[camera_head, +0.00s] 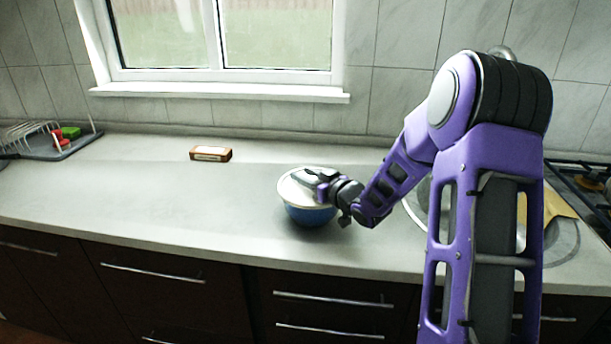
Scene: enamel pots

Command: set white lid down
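A blue pot (311,215) stands on the counter near the middle. The white lid (292,192) is over the pot's top and covers its opening. Whether the lid rests fully on the rim or hangs slightly above it, I cannot tell. My gripper (312,177) is at the top of the lid, reaching in from the right. Its fingers are small and dark here, and the lid's knob is hidden by them, so their grip is unclear.
The counter (150,200) is clear to the left of the pot. A small brown box (211,154) lies behind left. A dish rack (50,140) with red and green items stands far left. A sink lies partly behind my arm, and a gas hob (590,185) is at right.

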